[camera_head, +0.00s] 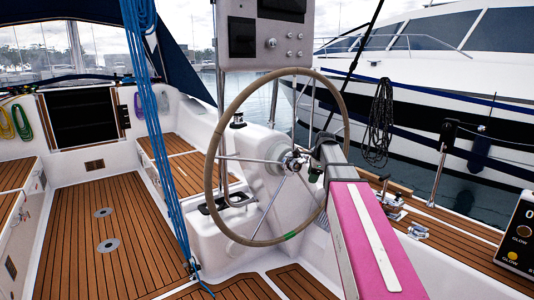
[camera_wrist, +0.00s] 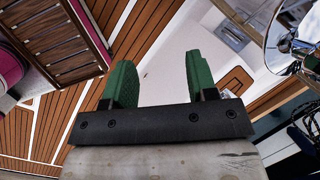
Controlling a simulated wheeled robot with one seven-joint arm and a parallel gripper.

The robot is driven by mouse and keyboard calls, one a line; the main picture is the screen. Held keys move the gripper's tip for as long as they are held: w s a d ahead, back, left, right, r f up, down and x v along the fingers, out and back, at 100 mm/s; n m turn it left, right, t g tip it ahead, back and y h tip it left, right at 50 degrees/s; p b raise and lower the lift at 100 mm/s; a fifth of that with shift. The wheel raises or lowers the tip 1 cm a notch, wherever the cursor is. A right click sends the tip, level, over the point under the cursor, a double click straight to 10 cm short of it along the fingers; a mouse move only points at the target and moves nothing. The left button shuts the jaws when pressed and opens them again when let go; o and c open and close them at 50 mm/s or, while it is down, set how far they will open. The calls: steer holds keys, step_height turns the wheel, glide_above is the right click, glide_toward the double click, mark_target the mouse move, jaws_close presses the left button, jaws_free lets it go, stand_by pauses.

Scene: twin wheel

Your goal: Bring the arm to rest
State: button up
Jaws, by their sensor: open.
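My arm reaches forward from the lower right of the head view. Its end, with my gripper (camera_head: 315,173), is close to the hub of the steering wheel (camera_head: 216,145); whether they touch I cannot tell. In the wrist view my gripper (camera_wrist: 155,78) has its two green fingers wide apart, with nothing between them. Part of the wheel's right side is hidden behind my arm.
A white pedestal (camera_head: 266,150) stands behind the wheel, under an instrument panel (camera_head: 305,45). Blue ropes (camera_head: 160,120) hang at the left. Winches (camera_head: 392,206) and a rail post (camera_head: 438,175) are on the right. Open teak floor (camera_head: 90,215) lies at the left.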

steer(key=s+a+f+n+g+h, duration=0.2)
steer(key=s+f+n, duration=1.7)
steer(key=s+f, duration=0.6)
steer(key=shift+s+a, duration=0.15)
steer(key=shift+s, duration=0.35)
